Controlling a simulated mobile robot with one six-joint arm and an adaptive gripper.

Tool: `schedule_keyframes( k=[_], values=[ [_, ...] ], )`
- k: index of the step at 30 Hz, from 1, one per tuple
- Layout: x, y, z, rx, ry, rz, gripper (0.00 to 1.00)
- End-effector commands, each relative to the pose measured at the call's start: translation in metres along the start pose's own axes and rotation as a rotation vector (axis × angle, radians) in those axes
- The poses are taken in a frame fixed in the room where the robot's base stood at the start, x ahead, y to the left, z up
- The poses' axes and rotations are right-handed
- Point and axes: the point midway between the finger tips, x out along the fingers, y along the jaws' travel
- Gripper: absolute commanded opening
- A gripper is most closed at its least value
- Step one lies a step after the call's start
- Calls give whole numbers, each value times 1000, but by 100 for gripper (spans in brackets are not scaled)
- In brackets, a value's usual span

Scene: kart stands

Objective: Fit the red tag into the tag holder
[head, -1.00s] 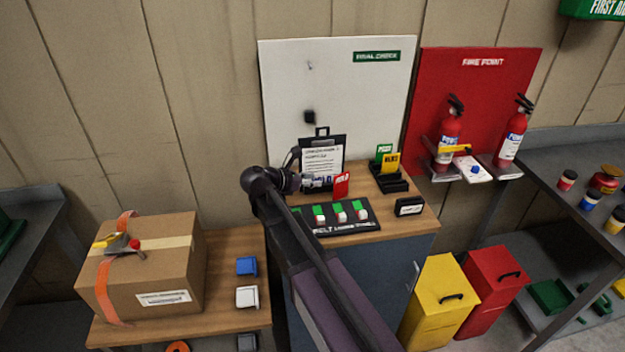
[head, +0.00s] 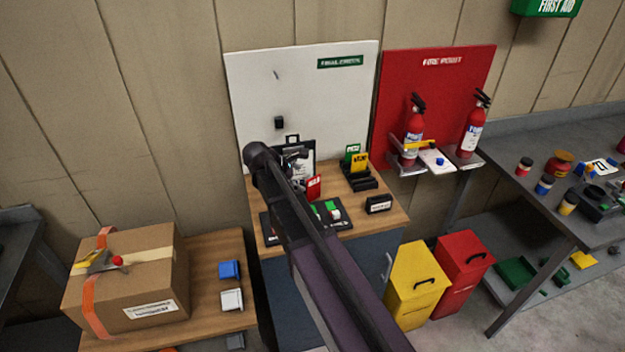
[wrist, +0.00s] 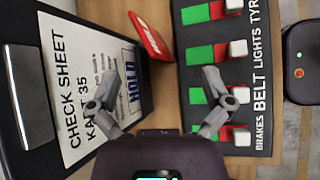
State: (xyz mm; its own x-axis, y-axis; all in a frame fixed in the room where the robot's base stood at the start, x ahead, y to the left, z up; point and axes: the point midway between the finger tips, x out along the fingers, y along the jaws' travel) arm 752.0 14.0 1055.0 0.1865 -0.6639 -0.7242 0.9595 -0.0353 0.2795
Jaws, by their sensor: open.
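The red tag (head: 314,187) stands upright on the wooden bench top, between the clipboard and the switch panel. It also shows in the wrist view (wrist: 150,38), ahead of my fingers and apart from them. My gripper (wrist: 160,85) is open with nothing between its fingers. In the head view my gripper (head: 293,160) is partly hidden by my arm, just behind and left of the red tag. A black stepped rack (head: 362,182), apparently the tag holder, stands right of the tag. It holds a green tag (head: 352,152) and a yellow tag (head: 360,162).
The clipboard (wrist: 70,85) with a check sheet lies left of my fingers in the wrist view; the switch panel (wrist: 265,90) is on the right. A small black labelled block (head: 378,204) stands at the bench's right. A white board (head: 300,90) rises behind.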

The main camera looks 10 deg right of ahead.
Motion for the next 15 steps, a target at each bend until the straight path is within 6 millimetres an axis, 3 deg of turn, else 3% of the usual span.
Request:
schedule_keyframes(
  k=[1, 15],
  values=[
    [-4, 8, 12, 63, 39, -34, 100],
    [-7, 39, 61, 684, 370, -419, 100]
  ],
)
